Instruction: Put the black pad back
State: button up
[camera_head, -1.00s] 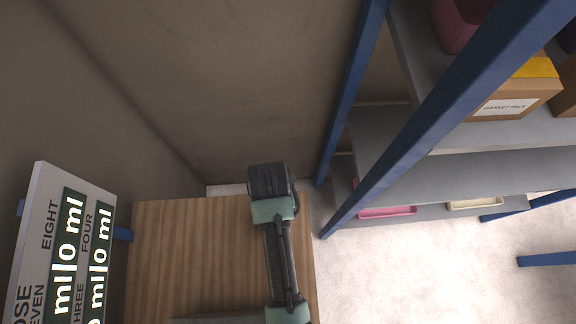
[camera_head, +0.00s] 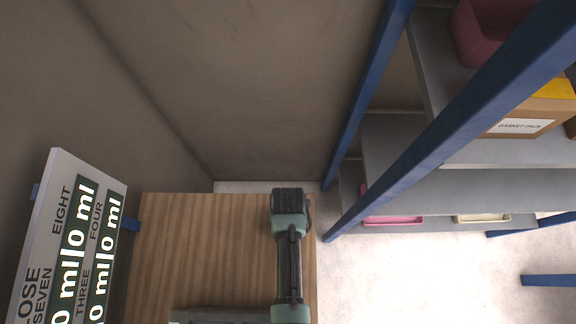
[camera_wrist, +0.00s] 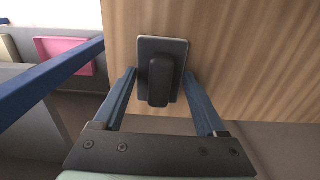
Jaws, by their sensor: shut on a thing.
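The black pad (camera_wrist: 177,59) shows in the wrist view as a dark, rounded rectangular plate with a raised black grip on its near side. My gripper (camera_wrist: 159,82) has its two blue-grey fingers on either side of it and is shut on it. The wooden surface (camera_wrist: 225,50) lies behind the pad; I cannot tell whether the two touch. In the head view my arm reaches over the right part of the wooden top (camera_head: 200,250), and it hides my gripper and the pad.
A sign board (camera_head: 75,240) with numbers and words stands at the left. A blue-posted shelf rack (camera_head: 365,90) rises at the right, holding a gasket pack box (camera_head: 515,125), a dark red bin (camera_head: 485,35) and low trays (camera_head: 393,220). A grey slab edge (camera_head: 205,316) shows at the bottom.

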jog(key=shift+f, duration=0.15)
jog(key=o, duration=1.2)
jog(key=shift+o, duration=0.2)
